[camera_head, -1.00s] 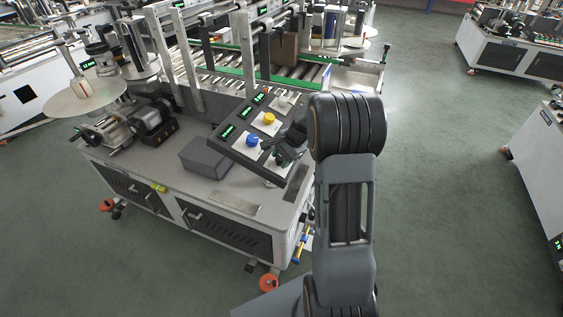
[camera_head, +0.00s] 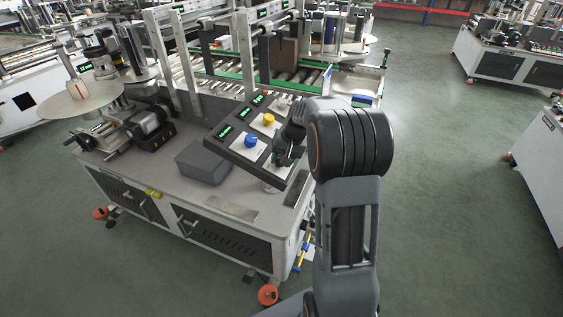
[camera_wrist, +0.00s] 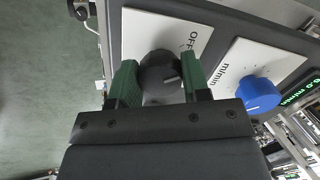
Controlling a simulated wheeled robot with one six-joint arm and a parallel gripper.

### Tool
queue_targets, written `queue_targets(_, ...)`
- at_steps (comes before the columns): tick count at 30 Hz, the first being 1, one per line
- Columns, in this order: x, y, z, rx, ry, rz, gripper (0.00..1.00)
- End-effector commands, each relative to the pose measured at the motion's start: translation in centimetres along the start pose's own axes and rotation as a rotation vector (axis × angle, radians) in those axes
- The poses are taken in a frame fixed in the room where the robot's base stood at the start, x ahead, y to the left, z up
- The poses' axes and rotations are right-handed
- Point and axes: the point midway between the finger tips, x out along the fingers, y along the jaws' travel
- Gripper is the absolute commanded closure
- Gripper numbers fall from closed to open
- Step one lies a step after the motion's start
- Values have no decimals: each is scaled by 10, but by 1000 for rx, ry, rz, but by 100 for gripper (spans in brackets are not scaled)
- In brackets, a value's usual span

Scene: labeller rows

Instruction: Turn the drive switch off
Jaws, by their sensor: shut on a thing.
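The drive switch is a black round knob (camera_wrist: 158,70) on a white plate (camera_wrist: 140,32), with the letters OFF printed beside it in the wrist view. My gripper (camera_wrist: 160,80) has its two green-padded fingers on either side of the knob and is shut on it. A pale mark shows on the knob's lower right side, but I cannot tell its exact setting. In the head view my gripper (camera_head: 283,160) is at the near right of the tilted control panel (camera_head: 222,147), and the arm and gripper hide the knob there.
A blue knob (camera_wrist: 258,92) marked m/min sits close to the right of my gripper in the wrist view. A yellow knob (camera_head: 268,119) is farther up the panel. A grey box (camera_head: 203,162) stands left of the panel. Open floor (camera_head: 440,200) lies to the right.

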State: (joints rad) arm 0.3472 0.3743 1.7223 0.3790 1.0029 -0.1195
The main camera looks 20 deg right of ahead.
Motion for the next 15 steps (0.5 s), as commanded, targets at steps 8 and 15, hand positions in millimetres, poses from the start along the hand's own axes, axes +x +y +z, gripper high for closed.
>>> queue_targets(8, 1, 1, 1, -111, -2, 10, 80)
queue_targets(15, 0, 0, 0, -148, -2, 13, 80)
